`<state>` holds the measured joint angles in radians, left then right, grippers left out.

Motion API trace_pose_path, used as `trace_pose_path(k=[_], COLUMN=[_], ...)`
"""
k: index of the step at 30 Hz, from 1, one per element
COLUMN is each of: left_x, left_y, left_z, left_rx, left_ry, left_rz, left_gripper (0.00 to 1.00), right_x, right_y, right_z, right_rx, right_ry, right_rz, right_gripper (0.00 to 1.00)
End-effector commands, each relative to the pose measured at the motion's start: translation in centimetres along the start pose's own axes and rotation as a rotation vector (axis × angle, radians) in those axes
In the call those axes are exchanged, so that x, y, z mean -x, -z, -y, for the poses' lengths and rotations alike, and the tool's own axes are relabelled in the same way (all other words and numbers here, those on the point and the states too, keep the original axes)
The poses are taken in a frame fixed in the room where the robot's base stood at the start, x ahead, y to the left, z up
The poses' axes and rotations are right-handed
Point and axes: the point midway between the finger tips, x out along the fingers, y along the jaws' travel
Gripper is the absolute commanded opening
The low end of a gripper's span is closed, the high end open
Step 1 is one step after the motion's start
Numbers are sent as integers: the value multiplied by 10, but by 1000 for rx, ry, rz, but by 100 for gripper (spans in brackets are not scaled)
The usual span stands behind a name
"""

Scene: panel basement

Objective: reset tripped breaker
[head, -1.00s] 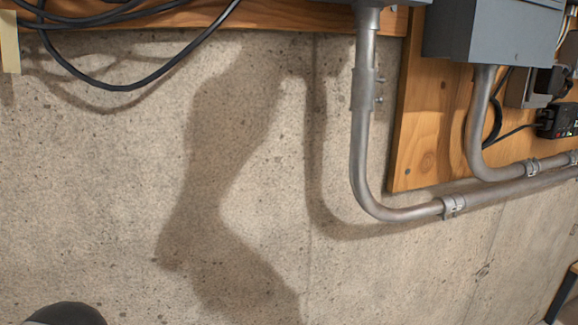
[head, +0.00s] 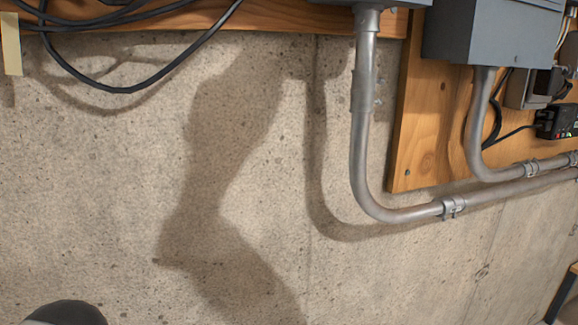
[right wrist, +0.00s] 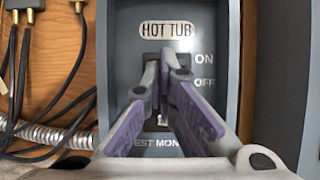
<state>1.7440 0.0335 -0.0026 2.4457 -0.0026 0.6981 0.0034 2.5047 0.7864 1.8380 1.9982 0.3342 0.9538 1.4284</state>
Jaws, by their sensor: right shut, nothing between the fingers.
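A dark grey breaker panel (right wrist: 206,22) with a "HOT TUB" label fills the middle of the right wrist view. "ON" and "OFF" are printed to the right of its switch slot, with ON above OFF. My right gripper (right wrist: 165,62) is in front of the slot, its purple-padded fingers together with nothing between them. The fingertips overlap the upper part of the slot and hide the breaker lever, so its position and any contact cannot be told. A small light part (right wrist: 162,121) shows between the fingers lower down. My left gripper is in neither view.
Black cables (right wrist: 62,95) and braided conduit (right wrist: 50,135) lie left of the panel against a wooden board. In the head view, metal conduit (head: 362,150) bends along the concrete wall (head: 110,210) below grey boxes (head: 495,38). A small black device (head: 557,121) is at far right.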

Motion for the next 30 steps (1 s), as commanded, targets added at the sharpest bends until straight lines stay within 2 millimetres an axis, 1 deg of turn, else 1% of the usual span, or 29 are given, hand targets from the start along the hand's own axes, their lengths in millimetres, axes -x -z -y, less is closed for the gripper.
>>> trace_pose_path(k=[4,21,24,30], left_x=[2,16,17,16], left_y=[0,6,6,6], left_z=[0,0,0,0], left_rx=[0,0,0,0], left_ry=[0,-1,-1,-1], left_rz=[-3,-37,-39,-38], left_gripper=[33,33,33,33], right_x=[4,56,61,62], right_y=[-5,-34,-36,-34], right_z=[0,0,0,0], right_rx=[1,1,0,-1], right_ry=[0,-1,0,1], right_rz=[3,5,3,1], right_gripper=[0,0,0,0])
